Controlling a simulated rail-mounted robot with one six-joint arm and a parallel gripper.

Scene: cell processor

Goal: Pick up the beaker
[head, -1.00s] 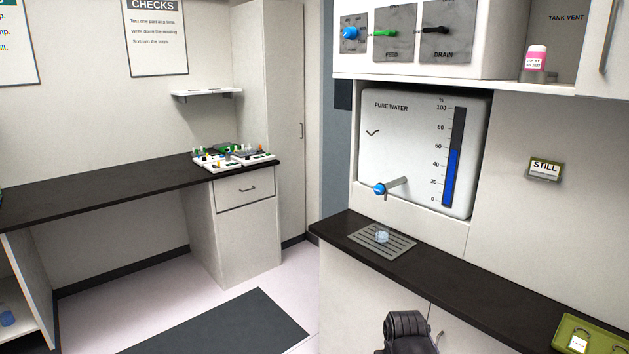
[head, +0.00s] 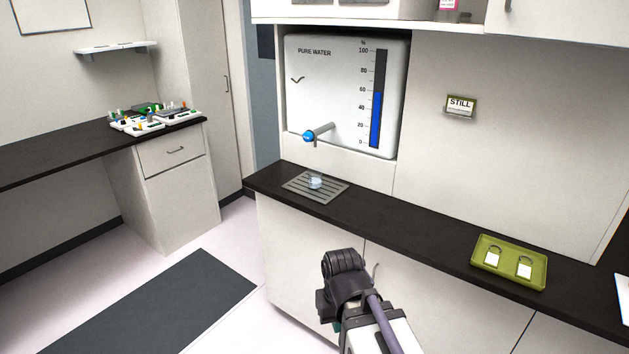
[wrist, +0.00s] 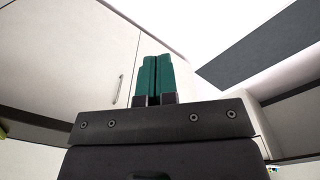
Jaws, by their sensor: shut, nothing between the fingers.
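A small clear beaker (head: 315,182) stands on the grey slatted drip tray (head: 328,192) under the pure water tank's tap, on the dark counter. It looks upright; its contents are too small to tell. My gripper shows in the wrist view (wrist: 156,62), with its two green fingers closed together and nothing between them. In the head view my arm is low in front of the counter, and its wrist hides most of the gripper. The gripper is apart from the beaker, nearer the camera and below the counter top. The beaker is not seen in the wrist view.
The pure water tank (head: 340,85) has a blue-knobbed tap (head: 309,136) above the drip tray. A green tray (head: 509,281) with two tagged items lies on the counter's right. The counter (head: 410,222) between them is clear. An upper cabinet overhangs. Cabinet doors stand close to my arm.

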